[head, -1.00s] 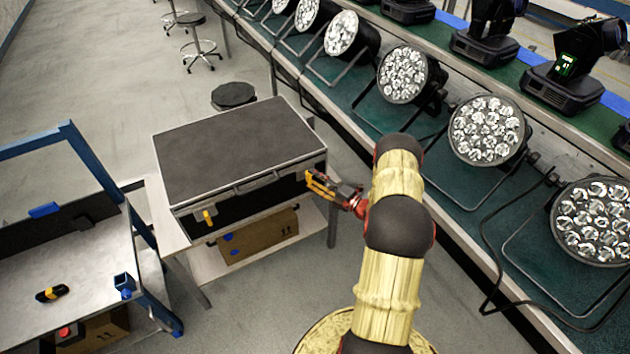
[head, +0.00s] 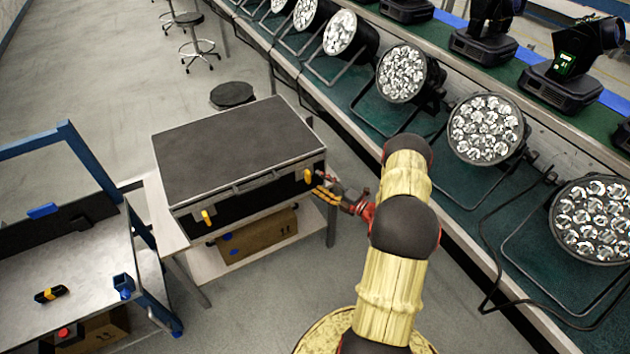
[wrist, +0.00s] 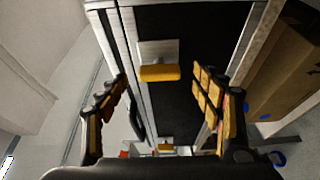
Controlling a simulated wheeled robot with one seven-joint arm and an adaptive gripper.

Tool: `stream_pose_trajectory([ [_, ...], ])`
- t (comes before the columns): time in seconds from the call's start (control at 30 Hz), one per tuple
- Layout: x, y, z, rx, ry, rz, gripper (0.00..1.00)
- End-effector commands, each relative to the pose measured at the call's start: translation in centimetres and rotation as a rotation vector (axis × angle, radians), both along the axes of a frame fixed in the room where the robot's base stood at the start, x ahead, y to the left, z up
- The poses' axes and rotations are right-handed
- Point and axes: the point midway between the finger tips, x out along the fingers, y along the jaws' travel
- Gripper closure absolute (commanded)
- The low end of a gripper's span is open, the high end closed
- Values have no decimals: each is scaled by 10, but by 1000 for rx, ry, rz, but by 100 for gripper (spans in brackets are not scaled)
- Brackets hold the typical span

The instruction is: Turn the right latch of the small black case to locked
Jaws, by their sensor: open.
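The small black case (head: 235,150) lies closed on a light table, its front facing me. Its right latch (head: 308,176) is a yellow tab near the right end of the front; it points roughly up and down. In the wrist view the right latch (wrist: 160,73) shows between the spread fingers, apart from both. The left latch (head: 207,217), also yellow, is near the left front end. My gripper (head: 325,189) is open and empty, just off the case's right front corner. In the wrist view my gripper (wrist: 160,92) straddles the view of the case front.
A cardboard box (head: 258,235) sits on the shelf under the case. A long bench (head: 440,185) with several par cans runs close on the right of my arm. A blue-framed cart (head: 85,255) stands at left. A black stool (head: 232,94) is behind the case.

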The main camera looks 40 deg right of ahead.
Motion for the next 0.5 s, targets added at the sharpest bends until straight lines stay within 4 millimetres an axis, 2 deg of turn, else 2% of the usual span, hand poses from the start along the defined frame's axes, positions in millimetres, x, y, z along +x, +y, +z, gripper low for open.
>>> stream_pose_trajectory([
  [0.1, -26, -6, 0, 0, 0, -5, 33],
  [0.3, -63, -11, 0, 0, 0, -4, 33],
  [0.5, -84, -14, -1, 0, 0, -2, 33],
])
